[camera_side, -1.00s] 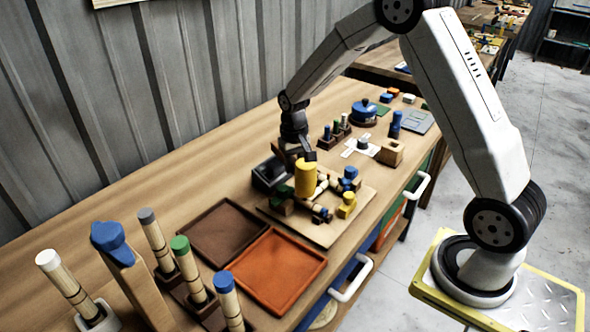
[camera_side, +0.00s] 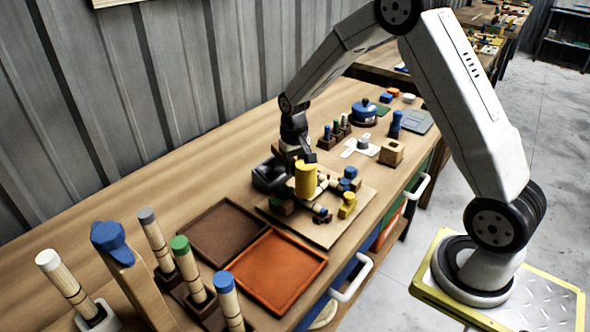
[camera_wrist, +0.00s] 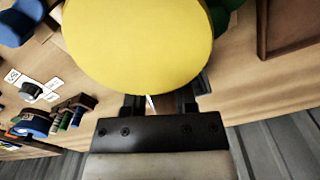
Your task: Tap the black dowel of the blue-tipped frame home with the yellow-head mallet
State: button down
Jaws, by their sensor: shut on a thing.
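My gripper (camera_side: 305,153) is shut on the yellow-head mallet, whose yellow head (camera_side: 306,181) hangs over the wooden board (camera_side: 322,232). The yellow head (camera_wrist: 140,45) fills the top middle of the wrist view and hides the jaws' grip and most of the board. On the board stand blocks with blue (camera_side: 349,172), yellow (camera_side: 347,204) and green (camera_side: 283,207) tips, with pale rods among them. The black dowel cannot be made out; the mallet head covers part of this area. I cannot tell whether the head touches anything.
A dark holder (camera_side: 270,175) stands just left of the board. A brown tray (camera_side: 222,232) and an orange tray (camera_side: 270,268) lie in front. Several coloured-cap rods stand at the near left. A blue round pot (camera_side: 364,111) and a wooden block (camera_side: 391,152) stand farther right.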

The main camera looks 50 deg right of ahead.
jog(key=shift+r, duration=0.5)
jog(key=shift+r, duration=0.15)
jog(key=shift+r, duration=2.4)
